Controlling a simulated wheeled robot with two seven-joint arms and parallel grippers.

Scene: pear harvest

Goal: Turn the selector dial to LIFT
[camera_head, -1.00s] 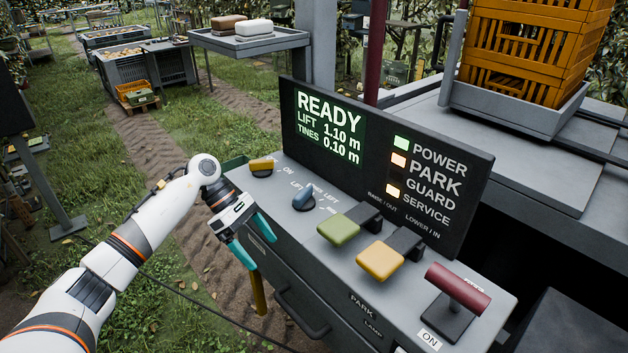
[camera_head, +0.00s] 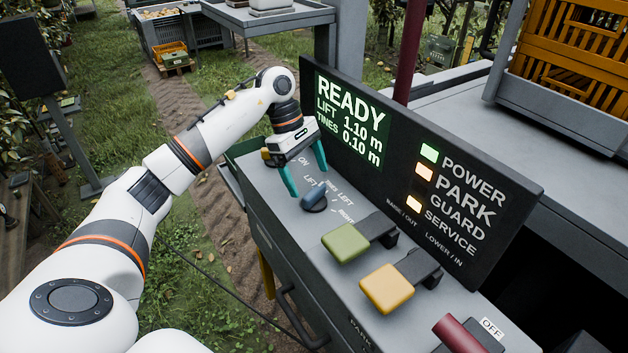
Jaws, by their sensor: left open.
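I cannot tell whether a finger touches the dial. My right gripper is not in view. The display (camera_head: 348,121) reads READY, LIFT 1.10 m, TINES 0.10 m.
A green lever (camera_head: 345,243), a yellow lever (camera_head: 387,288) and a dark red handle (camera_head: 459,335) stand nearer on the console. The upright display panel (camera_head: 488,190) borders the dial's far side.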

